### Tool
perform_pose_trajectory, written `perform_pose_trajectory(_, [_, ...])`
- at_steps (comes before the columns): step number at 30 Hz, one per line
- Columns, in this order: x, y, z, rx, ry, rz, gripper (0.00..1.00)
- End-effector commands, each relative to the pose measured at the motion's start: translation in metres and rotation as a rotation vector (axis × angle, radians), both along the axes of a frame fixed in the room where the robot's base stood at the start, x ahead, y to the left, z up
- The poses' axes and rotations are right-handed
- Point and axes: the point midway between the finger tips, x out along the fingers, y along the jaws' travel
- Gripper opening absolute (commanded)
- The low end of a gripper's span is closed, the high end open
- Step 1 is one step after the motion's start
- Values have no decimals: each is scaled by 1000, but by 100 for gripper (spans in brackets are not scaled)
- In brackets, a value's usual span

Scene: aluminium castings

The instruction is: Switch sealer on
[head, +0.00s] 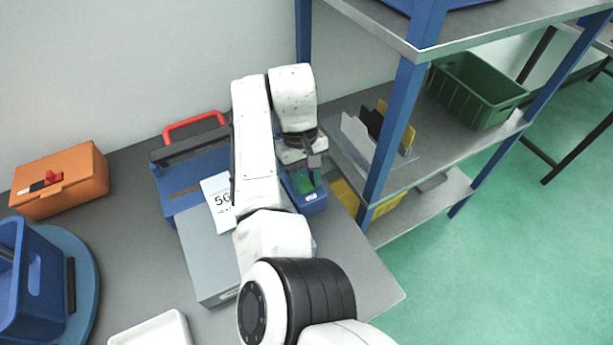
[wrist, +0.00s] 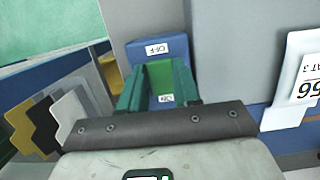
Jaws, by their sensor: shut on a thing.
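A blue switch box (head: 315,205) sits at the right end of the bench, below my gripper. In the wrist view, the blue box (wrist: 176,46) carries an OFF label at its far end and an ON label (wrist: 166,98) at its near end. A bright green switch piece (wrist: 160,78) lies between the dark green fingers of my gripper (wrist: 157,82), which is shut on it. The fingers hide its sides. The sealer is probably the blue machine (head: 172,177) with a red handle and a dark bar, partly behind my arm in the head view.
A grey box (head: 205,262) and a white number card (head: 217,203) are beside my arm. A blue-posted shelf rack (head: 393,125) stands close on the right, holding upright plates (head: 357,138) and a green crate (head: 477,92).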

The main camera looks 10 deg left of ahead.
Motion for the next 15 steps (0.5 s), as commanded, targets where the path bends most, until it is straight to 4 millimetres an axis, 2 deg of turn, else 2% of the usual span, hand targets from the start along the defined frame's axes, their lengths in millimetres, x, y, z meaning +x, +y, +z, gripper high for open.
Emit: perform_pose_trajectory(15, [4, 3, 2, -69, 97, 1, 1])
